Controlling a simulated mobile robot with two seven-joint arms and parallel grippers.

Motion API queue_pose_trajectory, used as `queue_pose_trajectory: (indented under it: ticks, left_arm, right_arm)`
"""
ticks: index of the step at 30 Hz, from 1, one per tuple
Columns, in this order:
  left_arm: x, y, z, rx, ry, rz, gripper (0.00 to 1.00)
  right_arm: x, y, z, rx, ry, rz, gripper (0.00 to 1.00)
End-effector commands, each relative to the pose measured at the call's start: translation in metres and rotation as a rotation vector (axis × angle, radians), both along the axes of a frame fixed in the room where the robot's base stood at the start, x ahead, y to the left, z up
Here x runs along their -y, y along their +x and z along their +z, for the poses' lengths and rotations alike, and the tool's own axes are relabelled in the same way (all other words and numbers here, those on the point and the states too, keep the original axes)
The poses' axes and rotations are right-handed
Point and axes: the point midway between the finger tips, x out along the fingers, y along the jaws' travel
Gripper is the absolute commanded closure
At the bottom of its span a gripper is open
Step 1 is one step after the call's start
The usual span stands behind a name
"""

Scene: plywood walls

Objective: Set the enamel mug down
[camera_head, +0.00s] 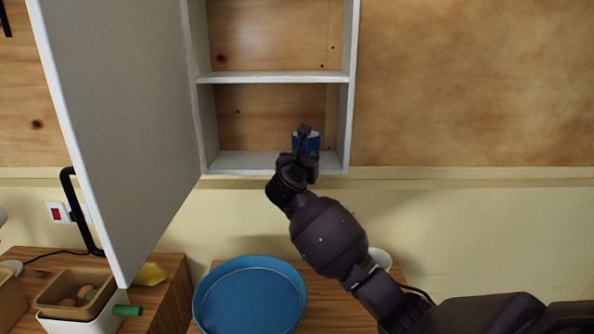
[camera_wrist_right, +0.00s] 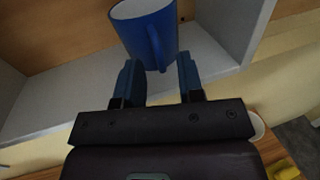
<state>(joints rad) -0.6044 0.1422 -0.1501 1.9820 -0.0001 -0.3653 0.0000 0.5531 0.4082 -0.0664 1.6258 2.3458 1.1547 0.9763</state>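The blue enamel mug (camera_head: 313,143) with a pale inside is at the lower compartment of the wall cabinet (camera_head: 233,162), toward its right side. In the right wrist view the mug (camera_wrist_right: 146,30) looks upright, its handle facing my gripper. My right gripper (camera_head: 303,157) reaches up to it from below right. In the wrist view its two fingers (camera_wrist_right: 160,77) stand apart on either side of the handle, with gaps visible. In the head view the gripper hides the mug's base, so its contact with the shelf is unclear. My left gripper is out of view.
The cabinet's white door (camera_head: 118,120) stands open on the left. Below are a blue round tray (camera_head: 250,296), a white round item (camera_head: 380,258) partly behind my arm, a wooden box (camera_head: 75,290) and a yellow item (camera_head: 150,274). The cabinet floor left of the mug is clear.

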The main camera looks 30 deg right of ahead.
Motion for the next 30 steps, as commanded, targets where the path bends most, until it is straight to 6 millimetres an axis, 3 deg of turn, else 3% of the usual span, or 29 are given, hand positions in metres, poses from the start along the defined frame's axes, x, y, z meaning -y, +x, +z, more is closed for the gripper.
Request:
queue_pose_trajectory:
  ticks: [12, 20, 25, 30]
  left_arm:
    - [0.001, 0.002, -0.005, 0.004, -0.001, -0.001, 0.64]
    - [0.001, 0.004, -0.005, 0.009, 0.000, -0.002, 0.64]
    - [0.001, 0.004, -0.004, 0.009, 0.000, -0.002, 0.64]
    - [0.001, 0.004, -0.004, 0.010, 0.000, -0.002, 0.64]
  right_arm:
    - [-0.054, -0.051, -0.001, 0.000, 0.001, 0.001, 0.65]
    - [-0.064, -0.065, -0.003, -0.004, -0.020, -0.004, 0.65]
    - [-0.057, -0.082, -0.016, -0.034, -0.232, -0.034, 0.65]
    - [-0.061, -0.112, -0.037, -0.124, -0.635, -0.063, 0.65]
